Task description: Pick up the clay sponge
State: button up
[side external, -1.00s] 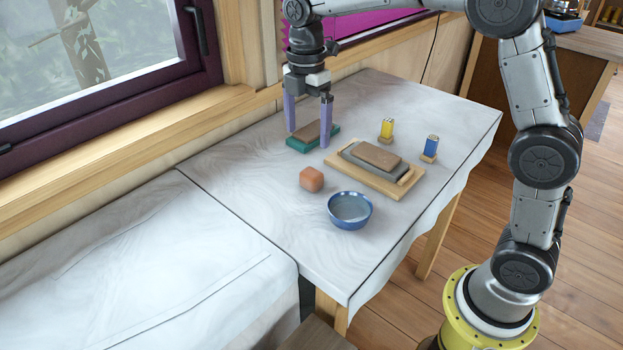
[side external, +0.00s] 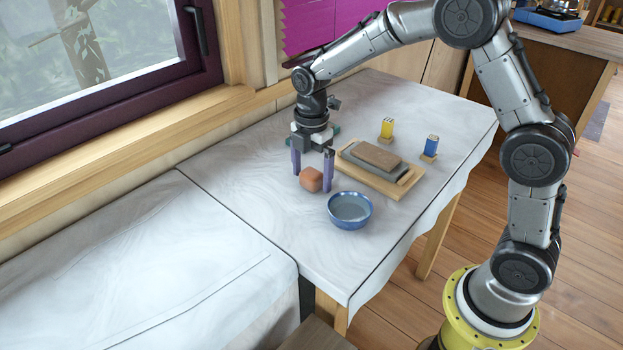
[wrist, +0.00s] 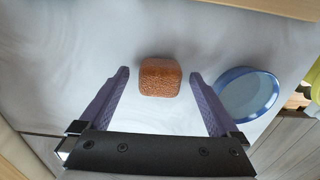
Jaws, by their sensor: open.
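The clay sponge (side external: 311,180) is a small reddish-brown block with rounded edges on the white-covered table. In the wrist view the sponge (wrist: 160,77) lies ahead of the purple fingers, centred between them, with a pitted surface. My gripper (side external: 313,182) is open and low, with one finger to each side of the sponge in the side view. I cannot tell whether the fingertips reach down to the sponge's height.
A blue bowl (side external: 350,222) stands close to the right of the sponge; it also shows in the wrist view (wrist: 262,93). A wooden tray (side external: 406,190) holds a grey stone with a brown block on it. Yellow (side external: 387,126) and blue (side external: 431,143) pieces stand behind. The near-left tabletop is clear.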

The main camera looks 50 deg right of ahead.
aim_at(312, 173)
jog(key=c, duration=1.4)
jog(key=shift+c, duration=0.2)
jog(key=shift+r, duration=0.6)
notch_tip(312, 173, up, 2)
jog(key=shift+s+r, duration=0.15)
jog(key=shift+r, duration=0.1)
jog(key=s+r, duration=0.9)
jog(key=s, duration=0.4)
jog(key=shift+s+d+r, duration=0.15)
jog(key=shift+s, duration=0.2)
